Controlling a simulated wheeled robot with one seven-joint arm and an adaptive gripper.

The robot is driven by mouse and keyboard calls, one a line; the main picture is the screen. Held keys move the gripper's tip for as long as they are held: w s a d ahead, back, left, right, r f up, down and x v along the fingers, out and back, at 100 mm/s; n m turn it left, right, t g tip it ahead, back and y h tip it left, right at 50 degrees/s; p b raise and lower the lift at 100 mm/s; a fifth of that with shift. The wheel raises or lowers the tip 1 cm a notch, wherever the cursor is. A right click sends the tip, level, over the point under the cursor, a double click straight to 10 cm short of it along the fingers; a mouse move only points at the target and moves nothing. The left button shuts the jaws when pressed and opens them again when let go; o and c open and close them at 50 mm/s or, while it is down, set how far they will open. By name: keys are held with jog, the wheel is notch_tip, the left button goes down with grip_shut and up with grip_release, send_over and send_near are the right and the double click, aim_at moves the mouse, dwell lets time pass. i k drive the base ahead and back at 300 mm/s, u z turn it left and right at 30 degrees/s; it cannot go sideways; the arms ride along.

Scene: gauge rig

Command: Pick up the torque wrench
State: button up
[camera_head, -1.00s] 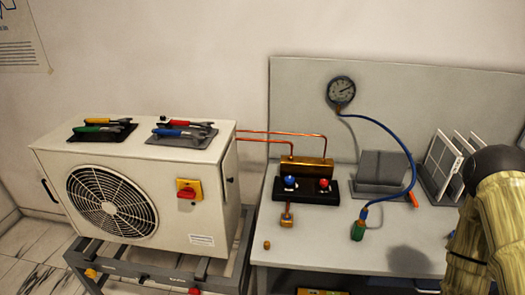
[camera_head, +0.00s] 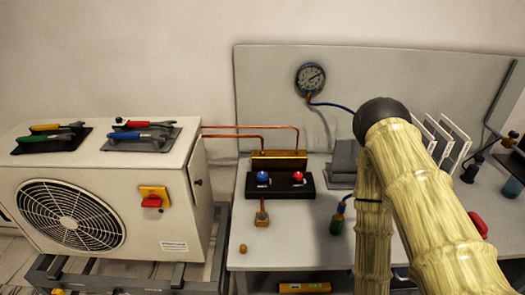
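Hand tools lie on two dark trays on top of the white outdoor unit (camera_head: 180,165). The left tray holds a yellow-handled tool (camera_head: 45,127) and a green-handled tool (camera_head: 40,138). The right tray holds a red-handled tool (camera_head: 135,124) and a blue-handled tool (camera_head: 135,136). I cannot tell which of them is the torque wrench. My arm, in a pale ribbed sleeve with a black joint, stands over the bench at the right. My gripper is not visible; the arm's lower part runs down out of the frame.
The grey bench (camera_head: 285,250) carries a valve block (camera_head: 280,185) with blue and red knobs. A gauge (camera_head: 310,78) with a blue hose hangs on the back panel. Copper pipes (camera_head: 245,130) join the unit and block. White upright panels (camera_head: 455,140) stand behind my arm.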

aim_at(126, 122)
jog(key=u, duration=2.9)
jog(key=i, duration=2.15)
jog(key=z, duration=3)
